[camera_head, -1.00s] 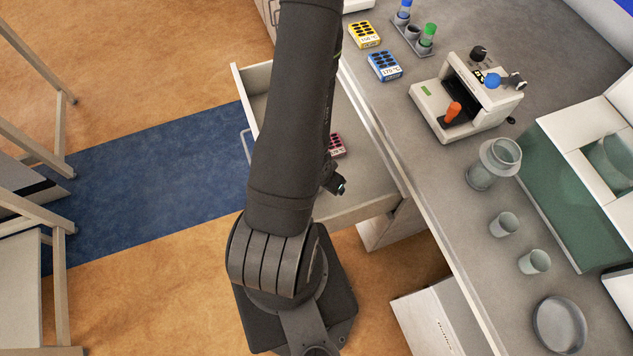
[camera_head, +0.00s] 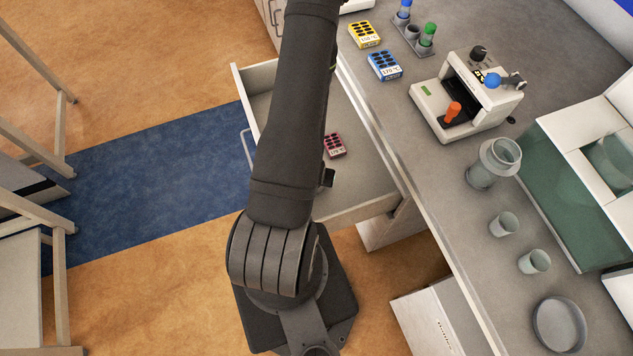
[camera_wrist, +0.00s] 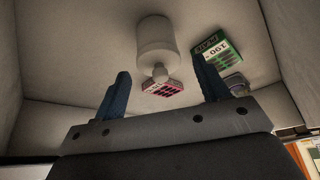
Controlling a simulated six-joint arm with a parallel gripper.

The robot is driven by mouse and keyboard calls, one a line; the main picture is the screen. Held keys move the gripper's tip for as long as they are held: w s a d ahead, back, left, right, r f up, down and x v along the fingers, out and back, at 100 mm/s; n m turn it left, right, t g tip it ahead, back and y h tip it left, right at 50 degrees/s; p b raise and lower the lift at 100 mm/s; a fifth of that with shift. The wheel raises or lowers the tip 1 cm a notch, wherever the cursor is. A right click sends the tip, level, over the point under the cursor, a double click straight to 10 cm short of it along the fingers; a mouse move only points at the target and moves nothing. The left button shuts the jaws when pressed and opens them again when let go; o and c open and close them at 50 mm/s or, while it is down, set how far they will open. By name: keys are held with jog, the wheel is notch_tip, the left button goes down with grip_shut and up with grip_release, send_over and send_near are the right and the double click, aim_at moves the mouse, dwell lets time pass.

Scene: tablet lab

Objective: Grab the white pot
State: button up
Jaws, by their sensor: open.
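The white pot (camera_wrist: 156,42) shows in the wrist view inside the open drawer, a pale cylinder with a narrower neck and a round knob on the end towards my gripper. My gripper (camera_wrist: 160,68) is open and empty, its two blue fingers apart. In the picture the pot lies between and beyond the fingertips, with a gap and no visible contact. In the head view my arm hides the pot and the fingers.
The drawer (camera_head: 362,206) also holds a pink box (camera_head: 334,145), close by the pot's knob in the wrist view. A green box (camera_wrist: 216,54) and a small grey-purple item (camera_wrist: 236,83) lie right of the pot. Drawer walls surround them. The counter (camera_head: 440,180) carries glassware and instruments.

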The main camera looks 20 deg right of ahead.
jog(key=shift+x, duration=1)
jog(key=shift+c, duration=0.5)
jog(key=c, duration=0.8)
jog(key=shift+r, duration=0.15)
jog(key=shift+r, duration=4.85)
